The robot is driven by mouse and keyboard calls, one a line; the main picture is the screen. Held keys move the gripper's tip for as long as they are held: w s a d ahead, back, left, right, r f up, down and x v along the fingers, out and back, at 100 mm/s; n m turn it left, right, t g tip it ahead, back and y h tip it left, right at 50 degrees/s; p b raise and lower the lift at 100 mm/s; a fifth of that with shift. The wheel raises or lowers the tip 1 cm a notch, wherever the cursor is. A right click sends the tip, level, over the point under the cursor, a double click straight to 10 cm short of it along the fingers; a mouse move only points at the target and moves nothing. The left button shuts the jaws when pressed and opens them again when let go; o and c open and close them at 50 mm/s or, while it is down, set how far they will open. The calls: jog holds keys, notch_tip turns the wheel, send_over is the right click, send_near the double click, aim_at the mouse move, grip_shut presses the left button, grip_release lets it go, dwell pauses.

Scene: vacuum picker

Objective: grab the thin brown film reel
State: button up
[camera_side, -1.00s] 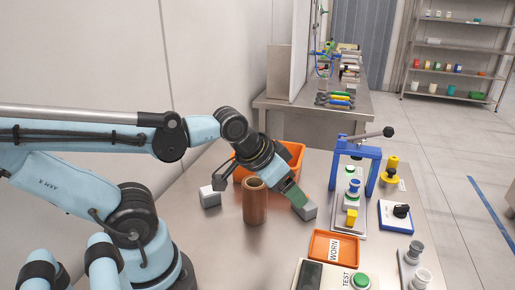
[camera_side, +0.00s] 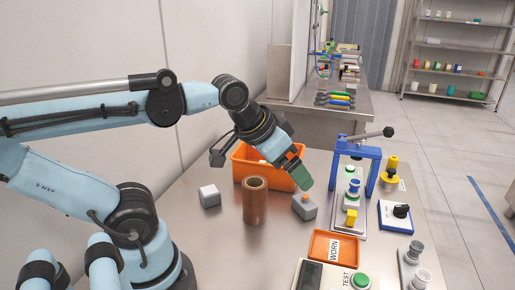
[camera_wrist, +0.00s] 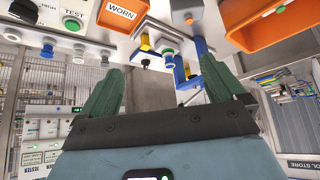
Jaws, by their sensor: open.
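A brown, hollow-topped cylinder (camera_side: 255,202) stands upright on the metal table in the side view. It is the only brown thing I make out; I cannot tell that it is a film reel. My gripper (camera_side: 302,180) has green fingers and points down to the right of the cylinder, apart from it. In the wrist view my gripper (camera_wrist: 162,66) is open, with nothing between its two fingers. The brown cylinder does not show in the wrist view.
A grey block (camera_side: 305,208) with an orange spot lies below my fingertips. Another grey block (camera_side: 209,196) lies left of the cylinder. An orange bin (camera_side: 246,166) stands behind. A blue press (camera_side: 374,165) and an orange WORN tray (camera_side: 318,248) stand to the right.

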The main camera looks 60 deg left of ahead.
aim_at(252, 180)
jog(key=shift+s+a+f+n+g+y, duration=0.35)
jog(key=shift+a+f+n+g+y, duration=0.5)
jog(key=shift+a+f+n+y, duration=1.15)
jog(key=shift+s+a+f+n+g+y, duration=0.35)
jog(key=shift+a+f+n+g+y, duration=0.75)
jog(key=shift+n+y, duration=1.75)
jog(key=shift+s+a+f+n+g+y, duration=0.45)
jog(key=shift+a+f+n+y, duration=1.1)
jog(key=shift+n, duration=1.6)
jog(key=shift+w+d+f, duration=0.1)
jog(key=shift+d+f, duration=0.15)
